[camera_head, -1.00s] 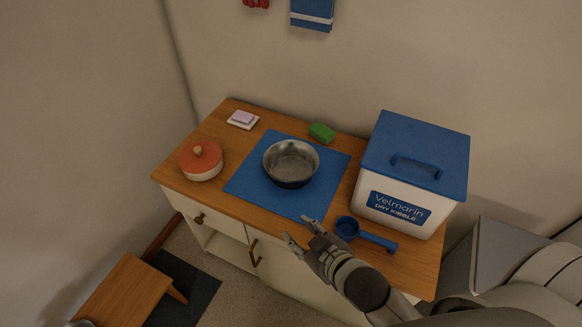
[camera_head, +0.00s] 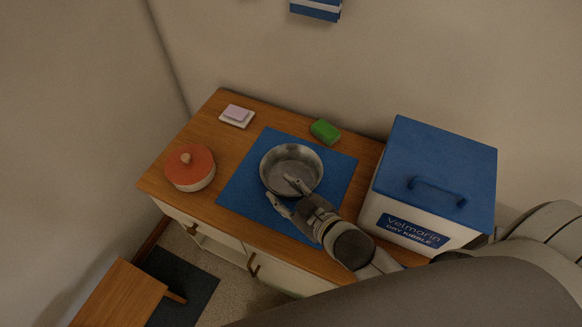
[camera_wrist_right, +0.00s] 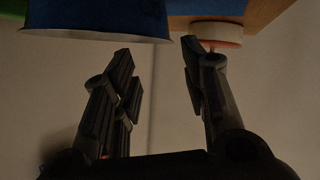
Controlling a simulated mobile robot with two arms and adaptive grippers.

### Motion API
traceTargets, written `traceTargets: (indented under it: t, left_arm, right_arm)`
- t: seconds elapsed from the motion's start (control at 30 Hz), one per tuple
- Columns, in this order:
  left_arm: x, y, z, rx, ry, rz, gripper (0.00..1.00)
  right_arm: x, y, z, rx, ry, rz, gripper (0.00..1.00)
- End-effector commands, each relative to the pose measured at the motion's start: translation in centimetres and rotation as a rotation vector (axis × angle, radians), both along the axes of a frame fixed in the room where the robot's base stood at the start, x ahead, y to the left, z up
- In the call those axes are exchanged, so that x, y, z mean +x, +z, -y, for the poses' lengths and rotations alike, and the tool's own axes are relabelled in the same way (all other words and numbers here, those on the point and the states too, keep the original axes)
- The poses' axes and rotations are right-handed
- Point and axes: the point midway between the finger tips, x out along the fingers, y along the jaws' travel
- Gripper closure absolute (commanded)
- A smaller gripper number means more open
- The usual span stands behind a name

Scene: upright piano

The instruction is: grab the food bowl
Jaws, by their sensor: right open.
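The food bowl (camera_head: 291,160), a round silver metal bowl, stands upright on a blue mat (camera_head: 243,190) on the wooden cabinet top. My right gripper (camera_head: 281,188) is open and empty at the bowl's near edge. In the head view one finger overlaps the near rim and inside of the bowl, and the other is outside it at the near left. In the right wrist view the bowl (camera_wrist_right: 95,18) fills the upper left, beyond the spread fingers (camera_wrist_right: 156,50). I cannot tell whether a finger touches it. My left gripper is not in view.
An orange-lidded pot (camera_head: 190,168) stands left of the mat. A green sponge (camera_head: 325,131) and a small white dish with a pinkish block (camera_head: 237,116) lie behind. A large blue-lidded kibble bin (camera_head: 432,185) stands close on the right. A wooden stool (camera_head: 120,295) is at lower left.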

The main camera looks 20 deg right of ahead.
Motion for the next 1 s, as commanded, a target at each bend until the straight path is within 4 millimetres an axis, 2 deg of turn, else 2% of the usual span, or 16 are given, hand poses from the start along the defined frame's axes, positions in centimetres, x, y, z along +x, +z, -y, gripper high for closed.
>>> traceTargets:
  t: [0.1, 0.3, 0.47, 0.7, 1.0]
  left_arm:
    - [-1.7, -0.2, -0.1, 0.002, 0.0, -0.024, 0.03]
    - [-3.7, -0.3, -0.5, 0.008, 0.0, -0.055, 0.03]
    - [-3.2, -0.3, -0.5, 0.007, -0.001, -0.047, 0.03]
    - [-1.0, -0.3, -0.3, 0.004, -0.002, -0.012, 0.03]
    - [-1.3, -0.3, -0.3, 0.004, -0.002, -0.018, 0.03]
  right_arm:
    - [1.8, -0.7, -0.6, 0.001, 0.001, 0.002, 0.6]
    - [3.3, -1.4, -1.1, 0.0, 0.0, 0.001, 0.6]
    - [4.5, -2.1, -1.5, 0.0, 0.0, 0.0, 0.6]
    - [7.3, -3.6, -2.3, 0.001, 0.001, 0.002, 0.6]
    - [7.8, -3.9, -2.5, 0.002, 0.001, 0.0, 0.6]
